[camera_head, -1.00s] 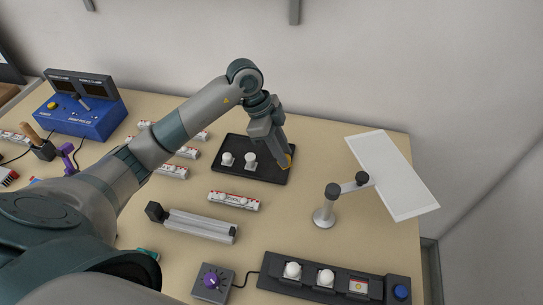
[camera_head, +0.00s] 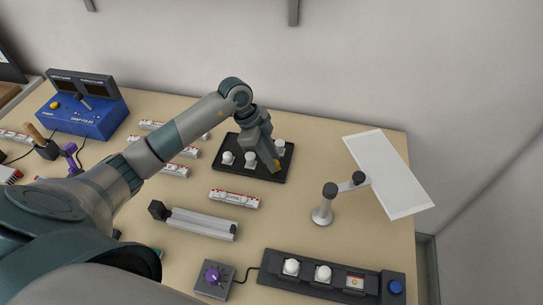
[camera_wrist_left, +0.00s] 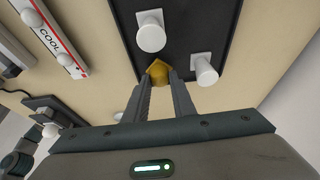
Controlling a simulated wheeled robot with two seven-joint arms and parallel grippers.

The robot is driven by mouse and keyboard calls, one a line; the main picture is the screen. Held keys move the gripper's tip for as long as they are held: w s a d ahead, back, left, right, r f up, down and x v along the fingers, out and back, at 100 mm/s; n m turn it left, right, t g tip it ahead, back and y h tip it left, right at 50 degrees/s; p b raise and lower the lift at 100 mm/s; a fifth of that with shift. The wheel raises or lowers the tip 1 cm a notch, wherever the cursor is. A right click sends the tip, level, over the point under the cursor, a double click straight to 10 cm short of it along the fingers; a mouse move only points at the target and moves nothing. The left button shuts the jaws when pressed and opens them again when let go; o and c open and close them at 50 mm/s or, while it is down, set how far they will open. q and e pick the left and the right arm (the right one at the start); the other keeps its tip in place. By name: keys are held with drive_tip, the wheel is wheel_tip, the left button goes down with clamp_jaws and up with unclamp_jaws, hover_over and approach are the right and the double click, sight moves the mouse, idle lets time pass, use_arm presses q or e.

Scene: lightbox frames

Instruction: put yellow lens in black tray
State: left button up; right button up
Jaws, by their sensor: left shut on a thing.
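The yellow lens (camera_head: 277,164) is held between the fingertips of my left gripper (camera_head: 275,161), over the right part of the black tray (camera_head: 239,172). In the left wrist view the lens (camera_wrist_left: 158,72) sits between the two nearly closed fingers (camera_wrist_left: 158,82), with the dark tray surface (camera_wrist_left: 183,28) behind it. I cannot tell whether the lens touches the tray. White round pieces stand in the tray: one at the left (camera_head: 227,157), one in the middle (camera_head: 250,158) and one at the back right (camera_head: 280,145). My right gripper is not in view.
A desk lamp with a white panel (camera_head: 390,175) stands right of the tray. In front are a white labelled strip (camera_head: 234,199), a silver bar (camera_head: 203,224), a purple-knob box (camera_head: 214,279) and a black panel with a blue button (camera_head: 396,287). A blue console (camera_head: 80,115) stands at the back left.

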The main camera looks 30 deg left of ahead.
use_arm(q)
drive_tip(key=shift+f, duration=0.35)
drive_tip(key=o, duration=1)
drive_tip(key=shift+f, duration=0.1)
drive_tip(key=b+v, duration=0.3)
drive_tip(key=v, duration=0.9)
drive_tip(key=shift+a, duration=0.1)
